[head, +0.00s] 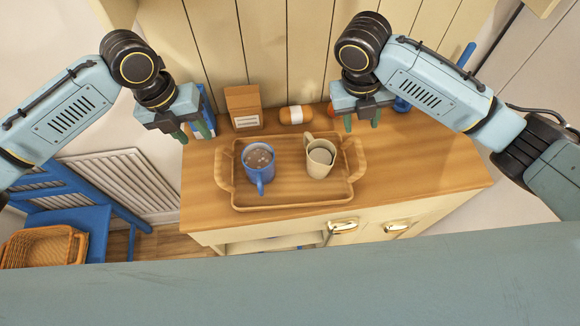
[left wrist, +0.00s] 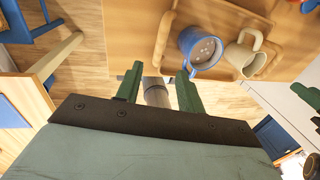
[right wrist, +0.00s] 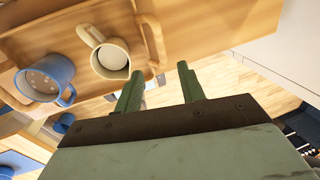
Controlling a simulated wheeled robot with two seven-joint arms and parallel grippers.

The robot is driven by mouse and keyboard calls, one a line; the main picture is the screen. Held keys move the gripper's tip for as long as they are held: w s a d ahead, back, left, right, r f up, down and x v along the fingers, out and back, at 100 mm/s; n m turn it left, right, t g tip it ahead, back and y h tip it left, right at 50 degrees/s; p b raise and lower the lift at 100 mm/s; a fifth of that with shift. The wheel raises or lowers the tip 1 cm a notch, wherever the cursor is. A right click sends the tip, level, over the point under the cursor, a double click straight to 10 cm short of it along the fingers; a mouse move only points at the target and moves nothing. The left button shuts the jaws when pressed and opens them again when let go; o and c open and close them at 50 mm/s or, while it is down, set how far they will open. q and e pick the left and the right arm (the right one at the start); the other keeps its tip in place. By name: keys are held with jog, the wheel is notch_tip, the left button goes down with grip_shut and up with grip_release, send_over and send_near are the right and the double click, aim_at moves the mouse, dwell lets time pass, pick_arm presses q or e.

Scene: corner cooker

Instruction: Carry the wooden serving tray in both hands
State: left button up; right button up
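The wooden serving tray (head: 292,200) lies flat on the wooden cabinet top, with a raised handle at its left and right ends. My left gripper (head: 191,132) is above the counter's left side, up and left of the tray's left handle (head: 223,169), open and empty. My right gripper (head: 362,121) is beyond the tray's right handle (head: 354,158), open and empty. Both are apart from the tray. The right wrist view shows the right handle (right wrist: 151,40) ahead of open green fingers.
Blue and red items sit behind my right gripper. The counter (head: 430,165) right of the tray is clear. A blue chair (head: 95,215) and wicker basket (head: 42,246) are at left.

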aim_at(217, 161)
jog(key=shift+f, duration=0.1)
